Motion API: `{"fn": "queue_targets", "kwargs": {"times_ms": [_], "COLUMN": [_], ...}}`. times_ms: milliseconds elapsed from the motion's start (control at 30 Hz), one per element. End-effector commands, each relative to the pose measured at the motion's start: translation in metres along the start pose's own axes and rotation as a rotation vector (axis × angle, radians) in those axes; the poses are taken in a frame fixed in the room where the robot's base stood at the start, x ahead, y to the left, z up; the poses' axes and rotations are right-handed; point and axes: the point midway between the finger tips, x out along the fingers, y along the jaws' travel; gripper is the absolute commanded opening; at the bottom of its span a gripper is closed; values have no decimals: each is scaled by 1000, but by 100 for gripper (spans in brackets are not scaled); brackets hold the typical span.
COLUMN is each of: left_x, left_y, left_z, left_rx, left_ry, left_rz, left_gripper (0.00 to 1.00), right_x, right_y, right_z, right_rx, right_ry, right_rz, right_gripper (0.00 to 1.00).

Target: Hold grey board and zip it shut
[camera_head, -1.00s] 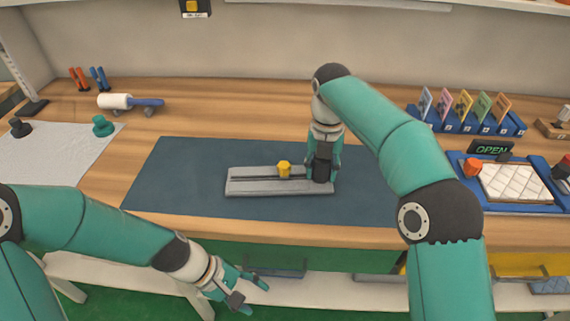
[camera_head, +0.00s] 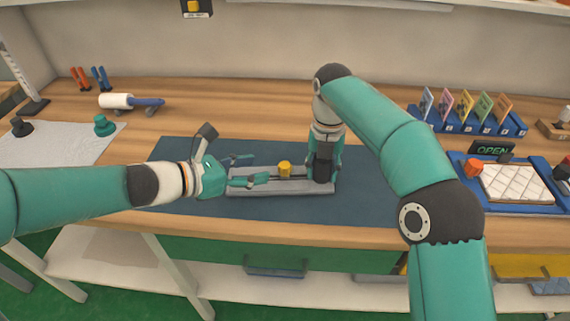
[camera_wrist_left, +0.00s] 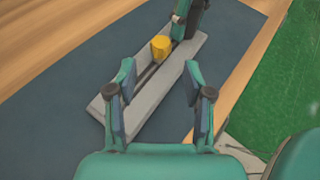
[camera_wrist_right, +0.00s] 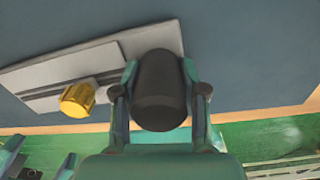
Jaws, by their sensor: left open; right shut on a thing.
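The grey board (camera_head: 305,187) lies on a dark blue mat, with a dark slot along its length. A yellow knob (camera_head: 285,169) stands on the slot, near mid-board; it also shows in the right wrist view (camera_wrist_right: 77,100). My right gripper (camera_head: 322,172) points down at the board's right end, shut on a black cylinder (camera_wrist_right: 160,90) there. My left gripper (camera_head: 260,169) is open and empty over the board's left end. In the left wrist view the board (camera_wrist_left: 165,82) runs between and beyond its fingers, with the yellow knob (camera_wrist_left: 160,47) farther ahead.
The blue mat (camera_head: 190,205) is otherwise bare. A white roller (camera_head: 116,101) and pliers (camera_head: 98,78) lie at the back left. A blue card rack (camera_head: 480,126) and a blue tray with a quilted pad (camera_head: 517,183) stand right. The table's front edge is close.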

Motion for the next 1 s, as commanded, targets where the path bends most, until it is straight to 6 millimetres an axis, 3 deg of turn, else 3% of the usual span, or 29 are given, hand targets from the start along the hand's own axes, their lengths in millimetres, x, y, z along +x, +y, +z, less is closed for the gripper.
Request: {"fn": "queue_targets", "kwargs": {"times_ms": [300,500,900,1000], "left_x": [62,86,94,94], "left_y": [-2,-1,-1,-1], "left_z": [-1,-1,0,0], "left_rx": [2,4,4,4], "left_ry": [2,2,2,2], "left_rz": [-5,-3,-2,-2], "left_gripper": [51,51,51,36], "right_x": [-1,-1,-1,-1], "right_y": [0,0,0,0], "right_z": [0,0,0,0], "right_rx": [0,0,0,0], "right_ry": [-2,-2,-2,-2], "right_rz": [2,2,2,2], "right_gripper": [0,0,0,0]}}
